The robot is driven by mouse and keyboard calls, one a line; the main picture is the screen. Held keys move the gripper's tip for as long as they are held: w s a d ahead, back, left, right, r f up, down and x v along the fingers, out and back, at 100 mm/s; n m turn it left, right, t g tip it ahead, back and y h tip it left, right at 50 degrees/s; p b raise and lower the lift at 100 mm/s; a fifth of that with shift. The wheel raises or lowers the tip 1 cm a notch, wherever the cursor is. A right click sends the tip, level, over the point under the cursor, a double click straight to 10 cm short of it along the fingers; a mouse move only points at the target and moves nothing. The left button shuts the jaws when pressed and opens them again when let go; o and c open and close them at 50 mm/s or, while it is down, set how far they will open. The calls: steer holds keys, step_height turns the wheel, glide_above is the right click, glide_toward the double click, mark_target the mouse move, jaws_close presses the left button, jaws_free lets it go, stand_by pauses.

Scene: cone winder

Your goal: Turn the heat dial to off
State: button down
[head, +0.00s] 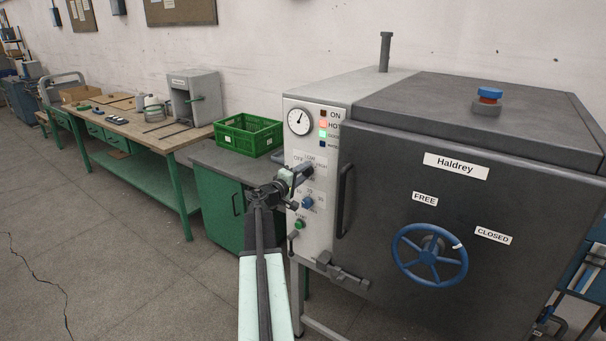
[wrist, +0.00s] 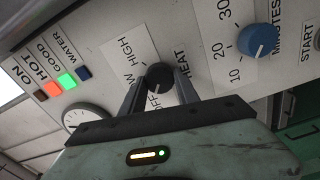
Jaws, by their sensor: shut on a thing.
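The heat dial (wrist: 159,77) is a small black round knob on a white plate marked OFF, LOW and HIGH, on the light grey control panel (head: 325,210). My gripper (wrist: 158,82) has one finger on each side of the knob and is shut on it. A small pale mark shows on the knob's lower part in the wrist view, toward the OFF lettering; its exact direction is hard to read. In the head view my gripper (head: 305,173) reaches the panel and covers most of the dial.
A blue minutes dial (wrist: 259,40) sits beside the heat dial. A round gauge (head: 299,121) and indicator lamps (head: 322,125) are above, the red and green ones bright. The dark door with a black handle (head: 345,200) and blue wheel (head: 430,256) stands right. A green crate (head: 248,135) sits left.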

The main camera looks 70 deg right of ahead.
steer(key=shift+w+n, duration=0.1)
steer(key=shift+n, duration=0.8)
steer(key=c, duration=0.9)
jaws_free()
steer(key=shift+d, duration=0.1)
steer(key=v, duration=0.7)
steer(key=shift+a, duration=0.4)
steer(key=shift+w, duration=0.1)
